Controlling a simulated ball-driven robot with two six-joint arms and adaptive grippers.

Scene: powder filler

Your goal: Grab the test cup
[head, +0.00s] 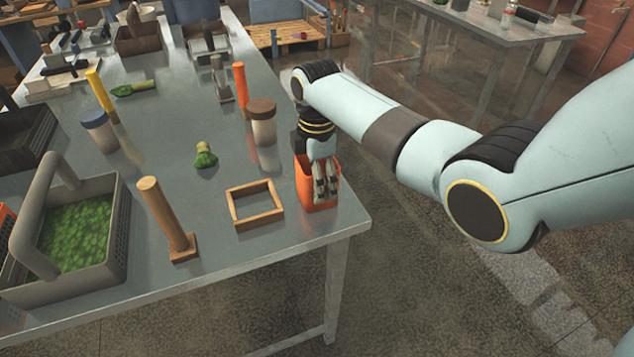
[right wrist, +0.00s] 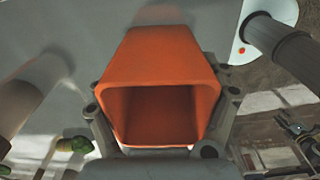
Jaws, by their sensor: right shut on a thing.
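The test cup seems to be the orange, square-mouthed open container (head: 304,181) standing near the right front corner of the metal table. My right gripper (head: 325,190) is at this cup, with its fingers pointing down over it. In the right wrist view the cup (right wrist: 158,75) fills the middle, its open mouth toward the camera. The right gripper's fingers (right wrist: 160,125) lie along both sides of the cup, shut on it. Whether the cup's base touches the table is hard to tell. My left gripper is not in view.
A wooden square frame (head: 257,219) lies left of the cup. A brown-lidded jar (head: 262,122) stands behind it. A wooden post (head: 165,215) and a grey handled basket (head: 118,235) of green matter are farther left. The table's right edge (head: 350,185) is close.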

